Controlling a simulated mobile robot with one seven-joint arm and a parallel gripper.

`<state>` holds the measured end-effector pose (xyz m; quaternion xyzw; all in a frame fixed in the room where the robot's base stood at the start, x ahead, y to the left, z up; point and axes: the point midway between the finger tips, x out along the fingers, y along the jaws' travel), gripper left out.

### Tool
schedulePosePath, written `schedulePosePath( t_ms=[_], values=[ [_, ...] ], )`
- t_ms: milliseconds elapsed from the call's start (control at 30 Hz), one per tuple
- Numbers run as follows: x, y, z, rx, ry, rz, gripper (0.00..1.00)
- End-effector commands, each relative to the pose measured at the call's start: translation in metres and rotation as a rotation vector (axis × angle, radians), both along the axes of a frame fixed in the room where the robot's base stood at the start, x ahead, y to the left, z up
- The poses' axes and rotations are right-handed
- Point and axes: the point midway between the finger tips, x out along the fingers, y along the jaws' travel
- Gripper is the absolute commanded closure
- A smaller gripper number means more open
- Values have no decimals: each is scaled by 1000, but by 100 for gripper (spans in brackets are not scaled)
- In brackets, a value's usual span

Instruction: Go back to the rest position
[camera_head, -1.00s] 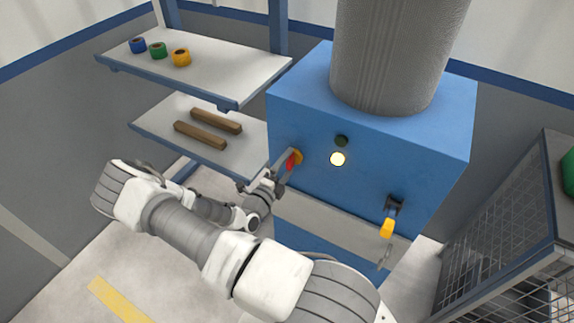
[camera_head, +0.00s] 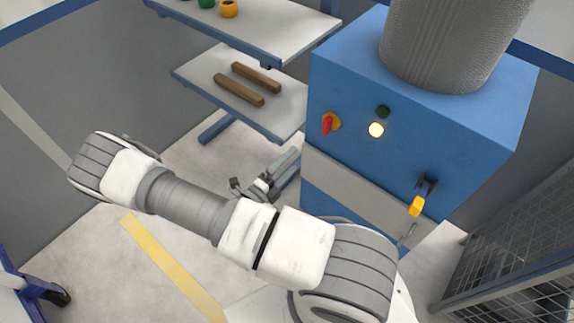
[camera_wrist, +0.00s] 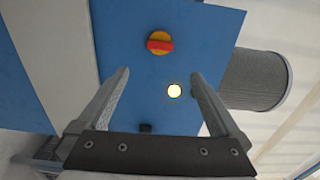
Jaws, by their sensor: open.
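My gripper (camera_wrist: 160,85) is open and empty in the wrist view, its two fingers spread apart in front of the blue machine (camera_wrist: 190,30). In the head view my gripper (camera_head: 268,172) is partly hidden by my arm and is low, to the left of the blue machine (camera_head: 345,85) and below its red and yellow rotary switch (camera_head: 329,124). The switch also shows in the wrist view (camera_wrist: 160,43), beyond the fingers and apart from them. A lit pale yellow lamp (camera_head: 376,130) sits to the right of the switch.
A two-tier shelf (camera_head: 190,75) holds two brown bars (camera_head: 239,90) below and coloured rolls (camera_head: 229,9) above. A yellow padlock (camera_head: 416,206) hangs on the machine. A wire mesh cage (camera_head: 510,240) stands at the right, a blue cart (camera_head: 35,290) at the lower left.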

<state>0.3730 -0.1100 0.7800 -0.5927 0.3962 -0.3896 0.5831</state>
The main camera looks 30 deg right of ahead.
Motion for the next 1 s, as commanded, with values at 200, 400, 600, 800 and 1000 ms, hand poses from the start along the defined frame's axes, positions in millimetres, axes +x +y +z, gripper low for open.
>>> schedulePosePath(
  t_ms=[200,400,600,800,1000],
  values=[
    [-4,8,0,1,1,-1,0],
    [-4,8,0,1,1,-1,0],
    [-4,7,0,1,1,-1,0],
    [-4,8,9,37,-51,-39,0],
    [-11,11,46,197,-285,-218,0]
  ],
)
